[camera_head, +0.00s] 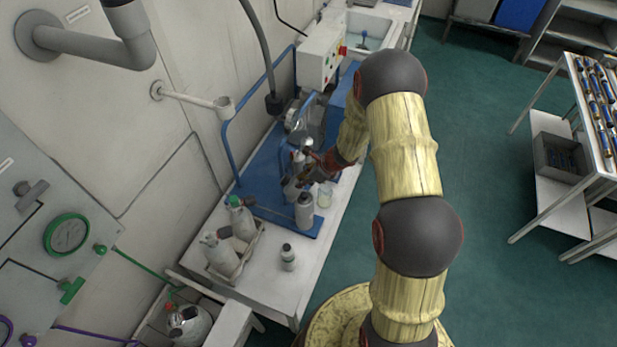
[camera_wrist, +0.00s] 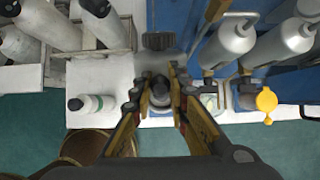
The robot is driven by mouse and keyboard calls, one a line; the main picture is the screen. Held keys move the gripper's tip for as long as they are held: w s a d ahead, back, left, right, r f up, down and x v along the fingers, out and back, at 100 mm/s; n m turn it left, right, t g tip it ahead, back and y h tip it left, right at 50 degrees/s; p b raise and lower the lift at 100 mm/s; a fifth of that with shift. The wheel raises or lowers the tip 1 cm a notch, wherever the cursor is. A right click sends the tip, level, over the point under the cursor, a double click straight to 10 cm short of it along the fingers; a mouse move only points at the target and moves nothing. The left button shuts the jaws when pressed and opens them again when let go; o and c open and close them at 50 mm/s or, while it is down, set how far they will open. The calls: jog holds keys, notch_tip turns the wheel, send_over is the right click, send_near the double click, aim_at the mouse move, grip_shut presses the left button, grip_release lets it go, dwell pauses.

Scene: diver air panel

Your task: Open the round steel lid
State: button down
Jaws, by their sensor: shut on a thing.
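My gripper (camera_head: 294,186) is over the front of the blue-topped part of the bench. In the wrist view its fingers (camera_wrist: 162,80) close from both sides around a grey bottle (camera_wrist: 160,97) with a dark top. The same bottle (camera_head: 304,214) stands upright on the blue surface in the head view. A shiny, rounded metal shape (camera_head: 298,120) lies farther back on the blue surface, beyond the gripper. It may be the round steel lid; its edge and hinge are too small to make out, and my arm partly hides that area. No lid is clear in the wrist view.
A clear beaker (camera_head: 324,195) stands close right of the bottle. A crate of bottles (camera_head: 238,262) and a small bottle (camera_head: 288,258) stand nearer. A blue rail (camera_head: 228,160) edges the bench.

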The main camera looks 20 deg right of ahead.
aim_at(285, 177)
jog(key=shift+w+a+r+g+h+p, duration=0.3)
jog(key=shift+w+a+r+h+p, duration=0.2)
jog(key=shift+p, duration=0.25)
jog(key=shift+w+a+r+p, duration=0.15)
jog(key=shift+w+a+p, duration=0.2)
jog(key=shift+w+p, duration=0.2)
jog(key=w+a, duration=0.3)
jog(key=shift+a, duration=0.1)
jog(key=shift+w+a+f, duration=0.4)
jog(key=shift+w+a, duration=0.35)
jog(key=c, duration=1.8)
grip_release()
jog(key=shift+a, duration=0.1)
jog(key=shift+o, duration=0.4)
jog(key=v, duration=1.1)
jog(key=shift+s+d+r, duration=0.2)
jog(key=shift+s+d, duration=0.1)
jog(key=shift+d, duration=0.15)
